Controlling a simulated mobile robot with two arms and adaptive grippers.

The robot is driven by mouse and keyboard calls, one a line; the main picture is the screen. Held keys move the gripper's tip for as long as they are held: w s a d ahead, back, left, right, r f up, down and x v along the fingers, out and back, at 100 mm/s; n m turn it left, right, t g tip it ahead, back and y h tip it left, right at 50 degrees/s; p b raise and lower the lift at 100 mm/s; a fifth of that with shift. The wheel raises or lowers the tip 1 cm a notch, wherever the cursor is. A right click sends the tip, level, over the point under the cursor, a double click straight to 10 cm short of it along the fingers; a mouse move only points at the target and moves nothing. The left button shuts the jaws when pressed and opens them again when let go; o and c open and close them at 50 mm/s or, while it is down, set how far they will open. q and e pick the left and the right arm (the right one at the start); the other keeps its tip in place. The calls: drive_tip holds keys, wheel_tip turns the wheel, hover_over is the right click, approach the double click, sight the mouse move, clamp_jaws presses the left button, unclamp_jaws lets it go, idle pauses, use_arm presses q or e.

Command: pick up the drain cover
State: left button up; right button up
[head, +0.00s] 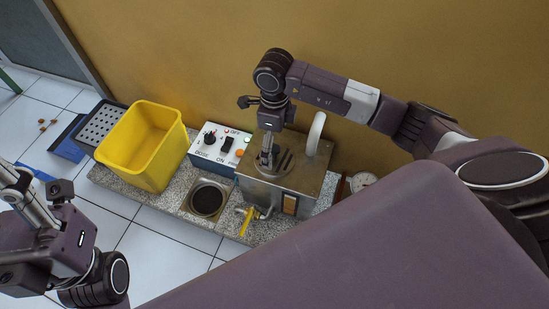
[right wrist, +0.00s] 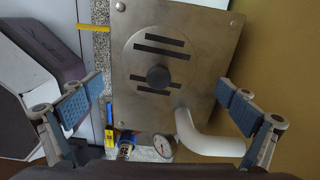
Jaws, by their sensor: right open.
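The drain cover (right wrist: 146,50) appears to be the round grey slotted plate with a dark knob (right wrist: 158,77), lying on top of a metal box (right wrist: 210,30). In the head view the slotted cover (head: 285,162) is partly hidden by my right gripper (head: 267,157). My right gripper is open and empty above the cover. In the right wrist view its fingers (right wrist: 158,88) are spread wide either side of the knob, apart from it. My left gripper (head: 18,190) is cut off at the left edge of the head view; its jaws are unclear.
A white curved pipe (head: 316,133) rises from the box beside the cover. A square drain opening (head: 207,198) is in the speckled slab, with a yellow-handled tap (head: 247,219) near it. A control box (head: 214,150), yellow tub (head: 143,146) and perforated black tray (head: 99,126) stand leftward. A gauge (head: 362,181) is right.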

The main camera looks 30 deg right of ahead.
sight(275, 148)
wheel_tip(275, 148, down, 5)
drive_tip(key=shift+s+r+b, duration=0.15)
drive_tip(key=shift+r+b, duration=0.05)
drive_tip(key=shift+b, duration=0.9)
